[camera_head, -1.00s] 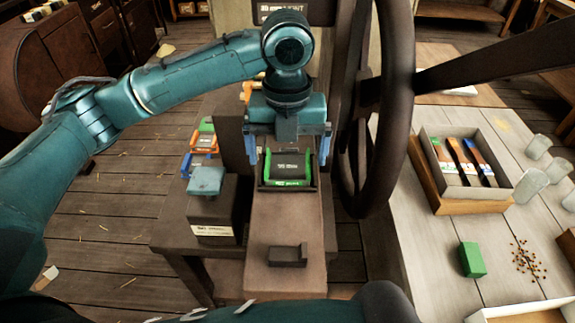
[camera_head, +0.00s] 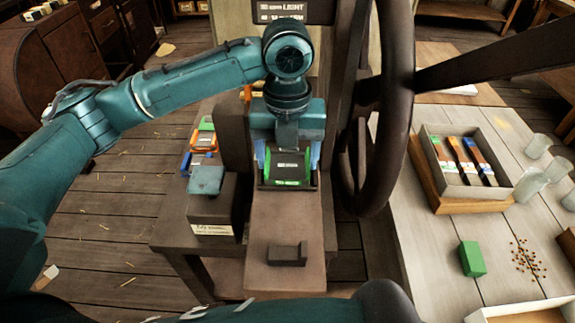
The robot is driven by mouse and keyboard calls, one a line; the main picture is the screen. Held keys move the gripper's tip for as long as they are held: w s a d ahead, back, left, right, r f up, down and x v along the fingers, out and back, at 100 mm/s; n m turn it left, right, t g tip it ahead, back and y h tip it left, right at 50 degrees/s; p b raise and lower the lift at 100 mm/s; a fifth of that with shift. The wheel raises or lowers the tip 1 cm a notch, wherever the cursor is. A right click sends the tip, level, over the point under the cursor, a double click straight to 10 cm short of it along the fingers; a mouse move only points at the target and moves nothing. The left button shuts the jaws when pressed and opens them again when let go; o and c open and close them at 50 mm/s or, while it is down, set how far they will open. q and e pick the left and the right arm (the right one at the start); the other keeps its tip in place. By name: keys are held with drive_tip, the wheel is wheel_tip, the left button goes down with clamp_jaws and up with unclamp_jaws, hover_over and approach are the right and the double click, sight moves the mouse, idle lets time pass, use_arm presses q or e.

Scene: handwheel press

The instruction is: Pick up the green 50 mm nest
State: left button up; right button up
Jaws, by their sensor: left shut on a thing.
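The green nest (camera_head: 287,182) sits at the head of the brown press bed, with a dark grey cradle-like middle between green ends and a small label on its front. My left gripper (camera_head: 287,158) comes down over it from behind, with its blue fingers shut on its left and right sides. The nest's back part is hidden by the gripper body. The nest still appears to rest on the bed; I see no clear gap under it. My right gripper is not in view.
The large dark handwheel (camera_head: 385,110) stands close right of the gripper. A dark block with a teal pad (camera_head: 206,180) is at left, with orange, blue and green nests (camera_head: 203,138) behind. A small dark stop (camera_head: 287,254) lies on the bed. The right table holds a brush tray (camera_head: 433,180).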

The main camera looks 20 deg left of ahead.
use_arm(q)
drive_tip(key=shift+c, duration=0.9)
drive_tip(key=shift+r, duration=0.15)
